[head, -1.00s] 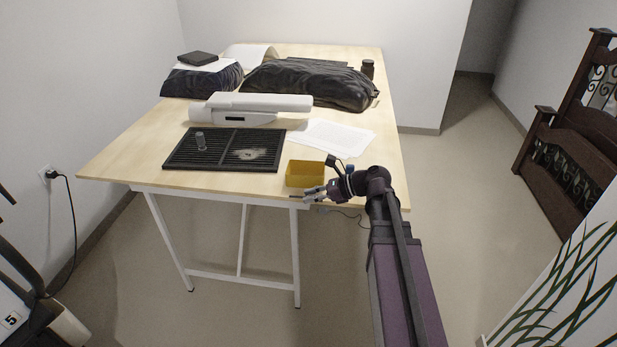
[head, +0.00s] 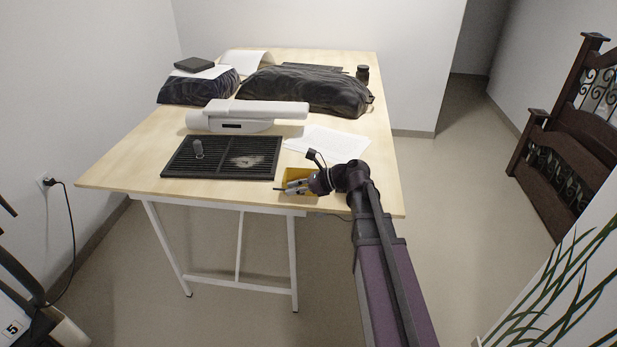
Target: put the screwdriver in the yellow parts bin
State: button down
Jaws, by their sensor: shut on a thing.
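The yellow parts bin (head: 291,174) stands on the table near its front right edge. My gripper (head: 295,187) is in front of and over the bin and hides much of it. My gripper is shut on the screwdriver (head: 281,191), of which only a small dark thin part shows at the left of the fingers. I cannot tell whether the screwdriver is above the bin's opening or in front of its near wall.
White papers (head: 328,142) lie behind the bin. A white device (head: 246,115) and dark covered bundles (head: 308,90) are farther back. The table (head: 130,165) is bare at the left.

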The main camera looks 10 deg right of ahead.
jog(key=w+d+f+b, duration=0.1)
jog(key=w+d, duration=0.5)
jog(key=w, duration=0.6)
jog(key=shift+w+f, duration=0.2)
jog(key=shift+w, duration=0.15)
jog(key=shift+f+b, duration=1.75)
jog(key=shift+b, duration=0.15)
jog(key=shift+f+b, duration=0.6)
jog(key=c, duration=0.5)
grip_release()
jog(key=shift+r, duration=0.15)
